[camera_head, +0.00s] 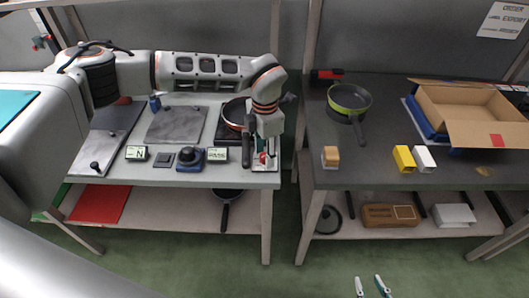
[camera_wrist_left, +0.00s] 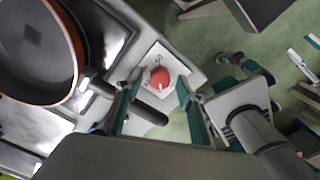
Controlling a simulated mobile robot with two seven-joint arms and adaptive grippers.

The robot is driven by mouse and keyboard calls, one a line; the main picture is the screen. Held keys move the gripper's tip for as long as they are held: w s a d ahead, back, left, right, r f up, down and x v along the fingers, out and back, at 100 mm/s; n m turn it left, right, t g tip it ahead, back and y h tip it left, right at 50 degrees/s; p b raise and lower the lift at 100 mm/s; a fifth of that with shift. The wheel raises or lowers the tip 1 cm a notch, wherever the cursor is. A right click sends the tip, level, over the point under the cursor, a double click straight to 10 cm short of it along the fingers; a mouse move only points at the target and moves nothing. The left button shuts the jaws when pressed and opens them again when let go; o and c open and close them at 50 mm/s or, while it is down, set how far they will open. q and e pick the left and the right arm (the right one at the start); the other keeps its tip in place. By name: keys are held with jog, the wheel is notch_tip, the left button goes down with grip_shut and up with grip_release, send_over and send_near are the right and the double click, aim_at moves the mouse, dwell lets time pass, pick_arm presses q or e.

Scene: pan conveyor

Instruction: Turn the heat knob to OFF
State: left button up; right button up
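The heat knob is red (camera_wrist_left: 160,77) and sits on a white plate (camera_wrist_left: 153,56) at the table's front right corner. In the head view the knob (camera_head: 263,157) is partly hidden by my left gripper (camera_head: 262,163). In the left wrist view the two fingers of my left gripper (camera_wrist_left: 155,100) are spread, one on each side of the knob, with a gap between them. Letters on the plate are too small to read surely. My right gripper (camera_head: 373,287) is at the bottom edge of the head view, its two fingertips apart, with nothing between them.
A pan with an orange rim (camera_wrist_left: 40,48) stands beside the knob; its dark handle (camera_wrist_left: 148,113) reaches close to my left fingers. A blue-based device (camera_head: 190,158) and small displays (camera_head: 137,153) line the table front. The right table holds a green pan (camera_head: 349,98) and an open box (camera_head: 470,108).

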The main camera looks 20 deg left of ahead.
pick_arm(q)
notch_tip(320, 180, up, 12)
dwell(0.5)
